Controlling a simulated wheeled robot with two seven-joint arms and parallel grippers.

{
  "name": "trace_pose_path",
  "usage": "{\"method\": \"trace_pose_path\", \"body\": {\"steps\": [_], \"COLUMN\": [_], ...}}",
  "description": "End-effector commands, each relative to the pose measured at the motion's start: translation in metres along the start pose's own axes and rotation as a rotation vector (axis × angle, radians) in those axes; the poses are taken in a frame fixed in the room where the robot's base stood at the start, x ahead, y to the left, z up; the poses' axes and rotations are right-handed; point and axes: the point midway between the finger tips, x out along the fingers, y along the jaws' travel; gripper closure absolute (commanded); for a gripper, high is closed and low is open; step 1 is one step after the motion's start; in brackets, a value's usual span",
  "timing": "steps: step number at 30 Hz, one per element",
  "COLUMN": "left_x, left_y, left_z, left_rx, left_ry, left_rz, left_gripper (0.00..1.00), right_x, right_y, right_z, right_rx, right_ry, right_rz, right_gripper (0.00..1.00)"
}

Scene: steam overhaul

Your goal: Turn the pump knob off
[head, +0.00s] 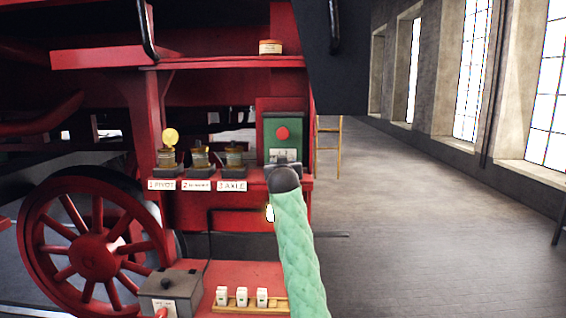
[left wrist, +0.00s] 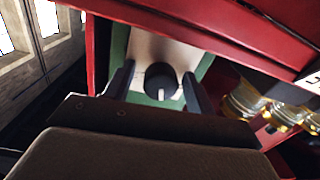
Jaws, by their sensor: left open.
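The pump box (head: 283,131) is green, with a red round button (head: 282,133) and a white label, and stands on the red locomotive frame. The black round pump knob (left wrist: 161,76), with a white pointer mark, shows on the box's front in the left wrist view. My left gripper (head: 285,166) is at the lower front of the box and hides the knob in the head view. In the left wrist view my left gripper (left wrist: 157,92) is open, one finger on each side of the knob. I cannot tell whether the fingers touch it. My right gripper is out of view.
Several brass-topped jars (head: 200,157) stand left of the box above labels. A red spoked wheel (head: 90,240) is at lower left. A grey box (head: 168,290) and a tray (head: 250,302) with white pieces lie below. The floor (head: 430,220) at right is open.

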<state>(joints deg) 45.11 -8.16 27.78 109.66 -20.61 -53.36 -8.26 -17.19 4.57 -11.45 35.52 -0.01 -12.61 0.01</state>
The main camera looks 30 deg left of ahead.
Motion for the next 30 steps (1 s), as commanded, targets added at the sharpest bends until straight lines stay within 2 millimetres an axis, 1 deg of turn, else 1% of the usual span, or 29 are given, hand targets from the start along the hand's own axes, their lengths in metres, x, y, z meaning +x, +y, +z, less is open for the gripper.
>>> {"method": "trace_pose_path", "body": {"steps": [6,7,11,12,13,14,23,30], "left_x": [0.001,0.001,0.0,0.0,0.0,0.0,0.0,0.0], "left_y": [0.0,0.0,0.0,0.0,0.0,0.0,-0.001,0.0], "left_z": [0.0,0.0,0.0,0.0,0.0,0.0,0.002,0.003], "left_rx": [0.0,0.0,0.0,0.0,0.0,0.0,-0.037,-0.173], "left_ry": [0.0,0.0,0.0,0.0,0.0,0.0,-0.001,-0.006], "left_rz": [0.0,0.0,0.0,0.0,0.0,0.0,-0.001,0.0], "left_gripper": [0.45,0.47,0.72,0.8,0.86,0.89,0.89,0.89], "right_x": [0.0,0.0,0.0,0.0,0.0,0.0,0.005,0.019], "right_y": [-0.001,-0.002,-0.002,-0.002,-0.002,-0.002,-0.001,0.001], "right_z": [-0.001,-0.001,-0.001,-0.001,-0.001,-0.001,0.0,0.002], "right_rx": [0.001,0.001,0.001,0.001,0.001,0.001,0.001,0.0], "right_ry": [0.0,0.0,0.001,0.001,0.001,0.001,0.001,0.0], "right_rz": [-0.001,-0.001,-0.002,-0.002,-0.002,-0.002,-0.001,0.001], "right_gripper": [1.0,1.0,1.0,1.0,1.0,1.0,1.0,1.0]}}
